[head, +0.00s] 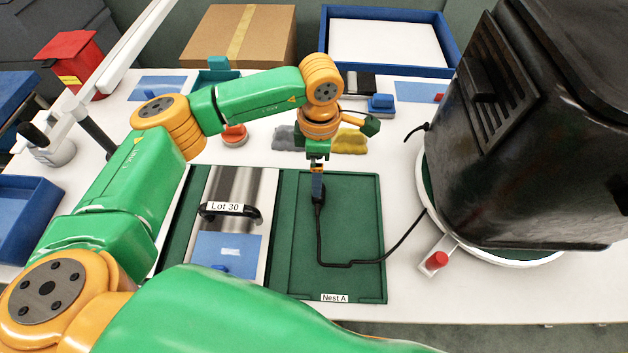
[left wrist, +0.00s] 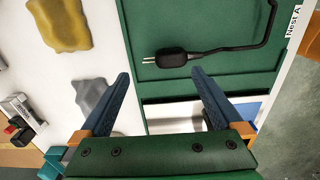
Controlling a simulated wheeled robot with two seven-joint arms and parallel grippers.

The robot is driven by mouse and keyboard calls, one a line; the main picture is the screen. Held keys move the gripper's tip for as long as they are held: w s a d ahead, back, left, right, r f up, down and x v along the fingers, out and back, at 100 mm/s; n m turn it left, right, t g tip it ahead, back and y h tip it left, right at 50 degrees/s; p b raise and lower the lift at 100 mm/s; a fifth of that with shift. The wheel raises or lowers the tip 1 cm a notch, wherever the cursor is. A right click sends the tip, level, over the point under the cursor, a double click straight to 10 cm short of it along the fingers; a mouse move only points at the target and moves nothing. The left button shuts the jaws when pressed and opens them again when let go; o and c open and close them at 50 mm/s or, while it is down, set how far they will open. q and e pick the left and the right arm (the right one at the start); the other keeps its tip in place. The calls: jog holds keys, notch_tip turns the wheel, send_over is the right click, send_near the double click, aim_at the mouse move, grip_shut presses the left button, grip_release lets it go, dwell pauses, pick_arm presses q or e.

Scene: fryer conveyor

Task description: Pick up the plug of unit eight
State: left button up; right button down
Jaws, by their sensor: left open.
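The black plug (head: 319,197) lies in the green Nest A tray (head: 362,225), and its cable runs across the tray to the big black unit (head: 530,150) at the right. No unit number is readable. In the left wrist view the plug (left wrist: 173,58) lies just beyond the fingertips, its metal prongs pointing left. My left gripper (head: 317,182) hangs over the tray at the plug's far end in the head view and partly hides it. In the left wrist view the gripper (left wrist: 160,73) is open with nothing between its blue fingers. My right gripper does not show.
Left of the tray stands a metal roller fixture labelled Lot 30 (head: 224,208) with a blue plate. Grey and yellow lumps (head: 350,141) lie behind the tray. A red button (head: 438,260) is by the unit's base. A cardboard box (head: 240,35) and blue bin (head: 448,45) stand at the back.

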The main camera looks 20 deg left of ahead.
aim_at(318, 203)
pick_arm(q)
jog(key=f, duration=0.1)
jog(key=f+p, duration=0.1)
jog(key=f, duration=0.1)
jog(key=s+d+f+p, duration=0.1)
jog(key=f, duration=0.1)
jog(key=shift+d+f, duration=0.1)
jog(key=shift+f, duration=0.05)
jog(key=shift+w+a+f, duration=0.2)
jog(key=shift+f, duration=0.2)
jog(key=shift+d, duration=0.1)
jog(key=c, duration=1.1)
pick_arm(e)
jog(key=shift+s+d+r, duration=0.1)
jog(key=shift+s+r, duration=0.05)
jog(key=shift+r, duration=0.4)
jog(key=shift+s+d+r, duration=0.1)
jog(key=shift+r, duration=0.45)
pick_arm(q)
jog(key=shift+r, duration=0.1)
